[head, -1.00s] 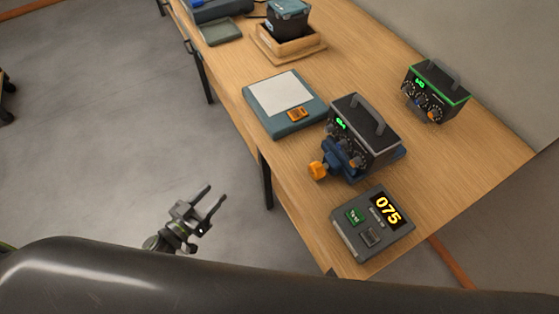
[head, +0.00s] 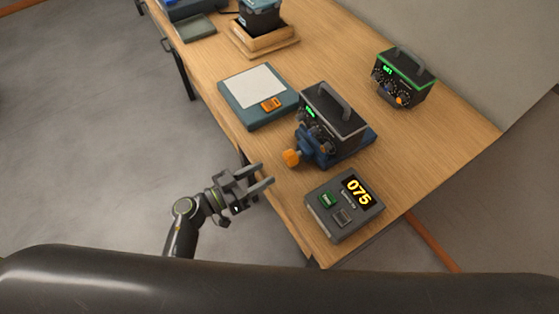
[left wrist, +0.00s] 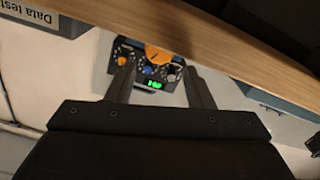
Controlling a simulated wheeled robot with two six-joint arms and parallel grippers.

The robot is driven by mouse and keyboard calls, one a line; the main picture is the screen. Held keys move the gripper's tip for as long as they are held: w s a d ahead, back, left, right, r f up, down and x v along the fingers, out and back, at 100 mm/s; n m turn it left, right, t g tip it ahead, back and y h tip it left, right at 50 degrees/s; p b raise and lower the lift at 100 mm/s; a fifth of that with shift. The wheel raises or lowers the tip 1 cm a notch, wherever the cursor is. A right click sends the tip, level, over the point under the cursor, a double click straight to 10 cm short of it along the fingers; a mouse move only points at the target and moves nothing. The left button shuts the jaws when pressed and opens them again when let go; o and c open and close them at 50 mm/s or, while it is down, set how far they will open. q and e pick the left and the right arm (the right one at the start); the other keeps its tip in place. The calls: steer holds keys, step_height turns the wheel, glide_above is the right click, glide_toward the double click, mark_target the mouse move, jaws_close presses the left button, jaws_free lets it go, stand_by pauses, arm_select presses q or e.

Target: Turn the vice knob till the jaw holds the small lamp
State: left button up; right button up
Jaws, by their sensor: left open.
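The blue vice (head: 313,149) sits near the table's front edge, with its orange knob (head: 291,157) facing left. A black box with a grey handle (head: 333,113) and green digits stands at the vice; whether the jaw touches it is unclear. I cannot make out a separate small lamp. My left gripper (head: 266,176) is open and empty, just below and left of the knob, apart from it. In the left wrist view, the open fingers (left wrist: 160,80) point toward the box's panel (left wrist: 148,70), and an orange part (left wrist: 157,54), probably the knob, shows between them. My right gripper is not in view.
A grey unit reading 075 (head: 343,206) stands at the near table corner. A teal scale with a white plate (head: 255,88) lies behind the vice. A green-edged box (head: 405,78) stands at the right. Bare wood (head: 440,140) lies right of the vice.

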mark_target(286, 161)
arm_select(q)
steer(key=x, duration=0.6)
steer(key=shift+w+d, duration=0.1)
steer(key=shift+c, duration=0.2)
steer(key=c, duration=0.7)
steer(key=shift+o, duration=0.2)
steer(key=shift+p, duration=0.35)
steer(key=shift+r+m+p, duration=0.1)
steer(key=shift+m+p, duration=0.65)
steer(key=shift+m, duration=0.55)
steer(key=shift+m+p, duration=0.4)
steer(key=shift+m, duration=1.7)
